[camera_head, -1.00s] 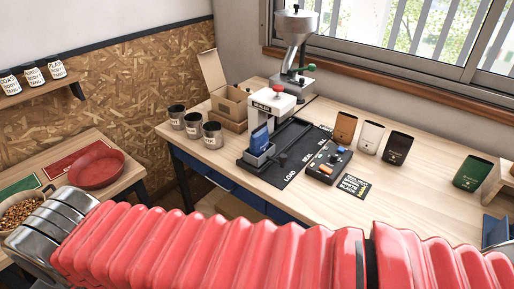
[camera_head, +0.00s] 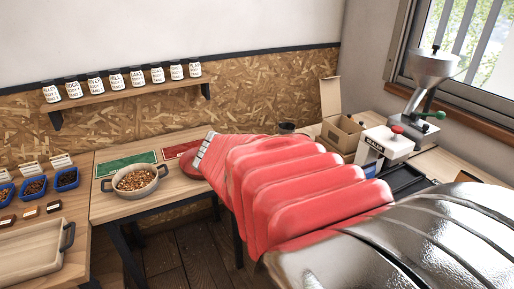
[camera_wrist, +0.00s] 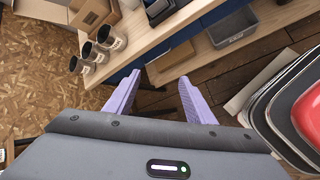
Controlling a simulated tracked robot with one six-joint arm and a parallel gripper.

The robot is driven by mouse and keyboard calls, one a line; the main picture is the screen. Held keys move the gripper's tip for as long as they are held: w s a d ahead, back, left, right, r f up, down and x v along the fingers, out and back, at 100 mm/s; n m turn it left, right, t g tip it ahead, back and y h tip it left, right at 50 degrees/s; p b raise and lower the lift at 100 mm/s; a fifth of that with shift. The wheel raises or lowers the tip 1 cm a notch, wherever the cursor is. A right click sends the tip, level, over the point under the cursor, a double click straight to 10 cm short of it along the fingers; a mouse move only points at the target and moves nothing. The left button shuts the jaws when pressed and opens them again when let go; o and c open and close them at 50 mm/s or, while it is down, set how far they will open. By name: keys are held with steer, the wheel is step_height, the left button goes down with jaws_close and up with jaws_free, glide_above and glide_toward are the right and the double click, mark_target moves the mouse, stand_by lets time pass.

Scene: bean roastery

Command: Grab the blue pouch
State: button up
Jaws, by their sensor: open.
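I cannot make out the blue pouch in the head view; my red arm covers much of the bench. In the wrist view a dark holder (camera_wrist: 160,12) is cut by the top edge, and I cannot tell if the pouch stands in it. My gripper (camera_wrist: 159,76) shows two purple fingers, spread apart with nothing between them. They point toward the bench's front edge, short of the holder. My gripper is not visible in the head view. The white sealer (camera_head: 385,145) with its red knob stands beyond my arm.
Cups (camera_wrist: 112,38) stand in a row on the bench, left of my fingers. A cardboard box (camera_head: 343,132) and a metal grinder (camera_head: 430,75) stand at the back. A grey bin (camera_wrist: 233,28) sits below the bench. A pot of beans (camera_head: 135,182) is on the left table.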

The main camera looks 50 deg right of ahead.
steer(key=s+d+n+g+h, duration=0.2)
steer(key=s+d+n, duration=0.1)
steer(key=d, duration=0.7)
steer(key=s+d+f+n+g+h, duration=0.1)
steer(key=s+d+n, duration=0.3)
steer(key=d, duration=0.7)
steer(key=shift+s+d+g+h, duration=0.3)
steer(key=shift+s+g+h, duration=0.2)
steer(key=shift+s+g, duration=0.3)
steer(key=shift+d, duration=0.1)
glide_toward(369, 168)
steer(key=x, duration=0.4)
steer(key=shift+w+d, duration=0.15)
steer(key=shift+w, duration=0.2)
steer(key=shift+x, duration=2.55)
steer(key=shift+s+f, duration=0.15)
steer(key=shift+c, duration=0.5)
jaws_close()
